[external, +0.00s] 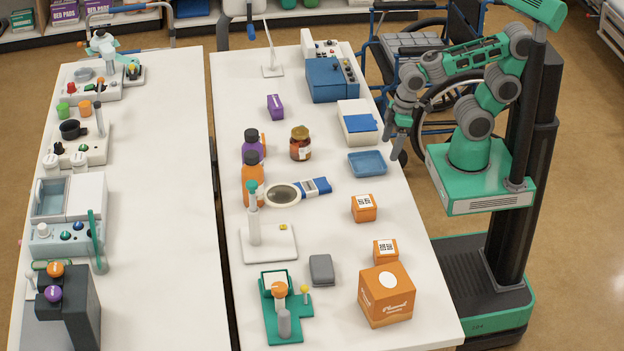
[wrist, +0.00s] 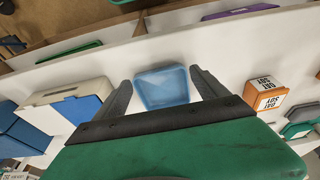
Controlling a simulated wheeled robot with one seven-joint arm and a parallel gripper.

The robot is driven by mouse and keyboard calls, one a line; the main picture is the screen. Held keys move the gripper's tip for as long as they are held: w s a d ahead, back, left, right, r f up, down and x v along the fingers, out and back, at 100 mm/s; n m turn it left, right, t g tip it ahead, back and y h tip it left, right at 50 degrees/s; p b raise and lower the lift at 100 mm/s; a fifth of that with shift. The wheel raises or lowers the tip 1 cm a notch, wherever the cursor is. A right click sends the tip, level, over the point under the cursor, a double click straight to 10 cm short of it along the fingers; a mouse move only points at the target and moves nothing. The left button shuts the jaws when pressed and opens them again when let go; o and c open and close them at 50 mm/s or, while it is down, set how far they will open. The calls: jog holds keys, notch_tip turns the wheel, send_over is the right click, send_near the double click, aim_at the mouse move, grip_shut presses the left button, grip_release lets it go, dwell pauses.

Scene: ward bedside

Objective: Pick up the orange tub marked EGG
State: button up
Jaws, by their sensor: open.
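Two small orange tubs with white printed labels stand on the right-hand table. One tub (external: 363,208) is just in front of the blue tray, and the other tub (external: 385,250) is nearer, by the large orange box. The labels are too small to read in the external view. In the wrist view one orange tub (wrist: 264,96) lies right of my fingers; its label seems to read SOY, and I cannot make out EGG anywhere. My gripper (external: 395,125) is open and empty by the table's right edge. Its fingers (wrist: 160,80) frame the blue tray in the wrist view.
A shallow blue tray (external: 367,169) sits near my gripper, with a white-and-blue box (external: 352,116) behind it. A large orange box (external: 387,302) stands at the front. Bottles, a brown jar (external: 300,146) and a magnifier (external: 283,194) stand left. A wheelchair (external: 440,60) is behind my arm.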

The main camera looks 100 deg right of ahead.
jog(key=w+a+r+n+y, duration=0.15)
jog(key=w+a, duration=0.25)
jog(key=a, duration=0.4)
jog(key=r+m+g+y+p, duration=0.15)
jog(key=m+y+p, duration=0.45)
jog(key=m+y, duration=1)
send_over(385, 241)
jog(key=m+h, duration=0.4)
jog(key=shift+d+f, duration=0.15)
jog(key=shift+d, duration=0.05)
jog(key=shift+m, duration=0.25)
notch_tip(385, 241, down, 6)
jog(key=shift+f, duration=0.1)
jog(key=shift+w+a+f, duration=0.1)
jog(key=shift+a+f, duration=0.75)
jog(key=shift+a, duration=0.2)
jog(key=shift+a+f, duration=0.15)
jog(key=shift+a, duration=0.25)
